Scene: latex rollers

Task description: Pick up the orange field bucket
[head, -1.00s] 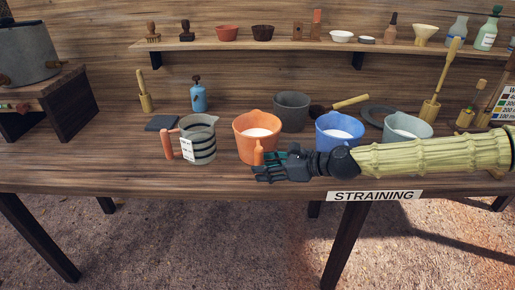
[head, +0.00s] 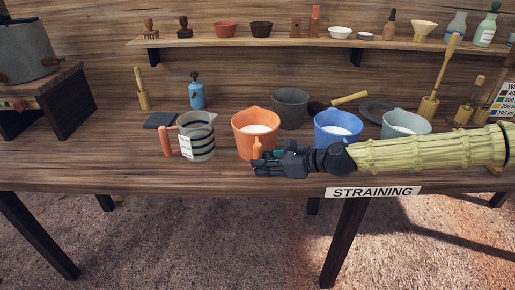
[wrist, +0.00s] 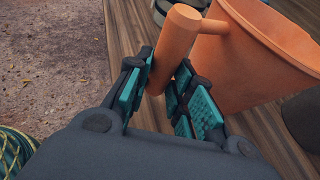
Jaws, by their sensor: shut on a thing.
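The orange field bucket (head: 256,134) stands upright on the wooden table with white liquid inside. Its handle (head: 257,148) points to the front edge of the table. My gripper (head: 263,163) is at this handle, low in front of the bucket. In the wrist view, the teal-padded fingers of my gripper (wrist: 157,92) are closed around the lower part of the orange handle (wrist: 174,45). The bucket's wall (wrist: 265,55) shows beyond the fingers at the right. The bucket appears to rest on the table.
A striped grey jug (head: 198,140) stands left of the bucket. A dark grey bucket (head: 290,108) is behind it. A blue bucket (head: 337,131) and a pale grey-blue bucket (head: 405,125) stand to the right, behind my arm. A shelf (head: 290,43) with small items runs along the wall.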

